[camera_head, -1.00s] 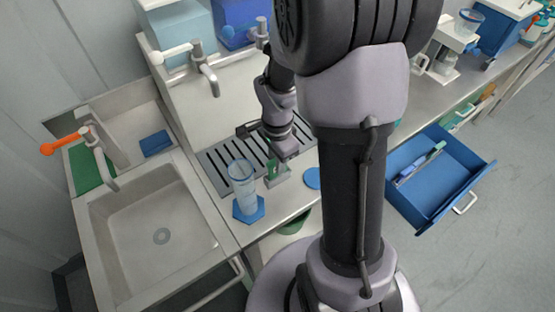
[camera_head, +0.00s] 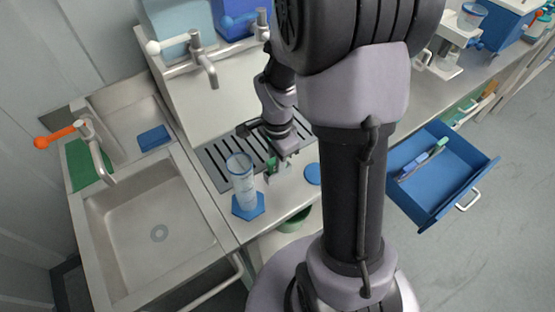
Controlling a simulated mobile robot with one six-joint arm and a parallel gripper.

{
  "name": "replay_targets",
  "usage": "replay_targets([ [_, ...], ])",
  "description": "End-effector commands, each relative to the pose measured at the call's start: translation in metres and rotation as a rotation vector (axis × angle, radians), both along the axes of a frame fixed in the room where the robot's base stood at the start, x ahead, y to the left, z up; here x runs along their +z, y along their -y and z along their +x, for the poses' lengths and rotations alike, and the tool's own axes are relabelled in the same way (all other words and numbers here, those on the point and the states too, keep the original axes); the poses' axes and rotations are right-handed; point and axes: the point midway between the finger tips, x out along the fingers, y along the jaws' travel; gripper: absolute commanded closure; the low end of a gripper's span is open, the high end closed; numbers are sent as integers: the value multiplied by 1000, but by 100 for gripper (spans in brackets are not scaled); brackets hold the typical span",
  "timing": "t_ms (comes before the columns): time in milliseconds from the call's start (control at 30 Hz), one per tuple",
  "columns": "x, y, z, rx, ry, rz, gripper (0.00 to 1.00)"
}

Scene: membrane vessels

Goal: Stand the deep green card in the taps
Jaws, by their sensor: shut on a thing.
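My gripper (camera_head: 284,158) is low over the counter, beside the dark slotted grate, and its fingers are small and partly hidden. It is shut on a small deep green card (camera_head: 271,163), of which a narrow part shows at the fingers. A pale grey block (camera_head: 279,178) is just below the card; I cannot tell whether they touch. One tap (camera_head: 95,150) with an orange handle stands at the left sink. Another tap (camera_head: 203,60) with a white-tipped handle stands at the back, and a further tap (camera_head: 262,22) is partly hidden behind my arm.
A clear cylinder (camera_head: 241,180) stands on a blue hexagonal base (camera_head: 248,208), close left of my gripper. A blue disc (camera_head: 313,174) lies to its right. A blue drawer (camera_head: 440,172) is open at right. Left are the sink (camera_head: 150,220) and a green mat (camera_head: 85,165).

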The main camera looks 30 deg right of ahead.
Motion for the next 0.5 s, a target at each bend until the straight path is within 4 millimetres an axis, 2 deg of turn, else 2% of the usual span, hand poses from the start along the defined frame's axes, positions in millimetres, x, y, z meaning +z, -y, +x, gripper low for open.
replay_targets([
  [33, -1, 0, -1, 0, -2, 1, 77],
  [133, -1, 0, -1, 0, -2, 1, 57],
  [400, 0, 0, -1, 0, -2, 1, 57],
  [500, 7, 0, 0, 0, -1, 0, 57],
])
